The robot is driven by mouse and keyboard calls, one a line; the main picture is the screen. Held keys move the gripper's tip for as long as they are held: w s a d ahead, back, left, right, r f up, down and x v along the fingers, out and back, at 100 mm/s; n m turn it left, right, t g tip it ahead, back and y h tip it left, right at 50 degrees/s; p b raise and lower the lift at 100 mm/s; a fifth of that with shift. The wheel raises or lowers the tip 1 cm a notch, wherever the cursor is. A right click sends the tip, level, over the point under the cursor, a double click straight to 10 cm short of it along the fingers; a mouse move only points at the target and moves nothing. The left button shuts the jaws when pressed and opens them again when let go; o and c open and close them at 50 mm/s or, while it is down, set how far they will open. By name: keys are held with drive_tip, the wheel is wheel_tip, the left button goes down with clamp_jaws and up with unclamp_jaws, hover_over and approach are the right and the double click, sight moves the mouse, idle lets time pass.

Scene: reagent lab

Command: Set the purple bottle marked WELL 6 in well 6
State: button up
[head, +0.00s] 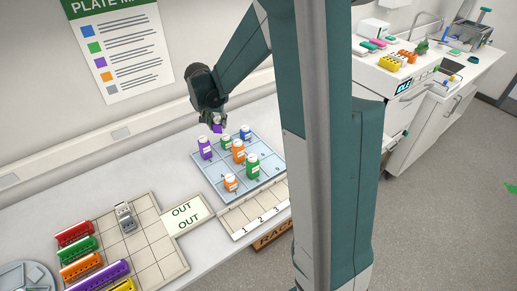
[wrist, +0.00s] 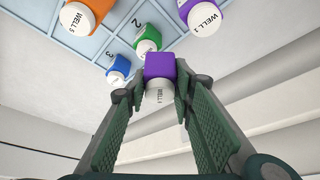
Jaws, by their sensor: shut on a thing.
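My gripper (head: 217,122) is shut on a small purple bottle (wrist: 160,66) with a white cap. It holds the bottle in the air above the far side of the blue well plate (head: 208,189). In the head view the held bottle (head: 217,129) is partly hidden by the fingers. Its cap faces the wrist camera; the number on it is too small to read. On the plate stand another purple bottle (wrist: 202,16) marked WELL 1, an orange bottle (wrist: 77,18) marked WELL 5, a green one (wrist: 147,38) and a blue one (wrist: 118,66). Well 6's number is not readable.
Another green bottle (head: 252,168) and another orange bottle (head: 231,184) stand nearer on the plate. A white numbered rack (head: 242,229) lies in front. A beige gridded tray (head: 158,248) with coloured racks and an OUT card (head: 185,215) are at left. The wall is close behind.

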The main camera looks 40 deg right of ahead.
drive_tip(key=s+d+m+g+h+p, duration=0.1)
drive_tip(key=s+d+m+g+p, duration=0.2)
drive_tip(key=s+d+m, duration=0.6)
drive_tip(key=s+d+p, duration=0.1)
drive_tip(key=s+d, duration=0.1)
drive_tip(key=d, duration=0.1)
drive_tip(key=shift+s+d+p, duration=0.3)
drive_tip(key=shift+d, duration=0.1)
drive_tip(key=shift+f, duration=2.8)
drive_tip(key=shift+f, duration=0.15)
drive_tip(key=shift+f, duration=1.95)
drive_tip(key=shift+f, duration=0.2)
drive_tip(key=o, duration=0.9)
drive_tip(key=shift+r, duration=0.1)
drive_tip(key=shift+r, duration=0.1)
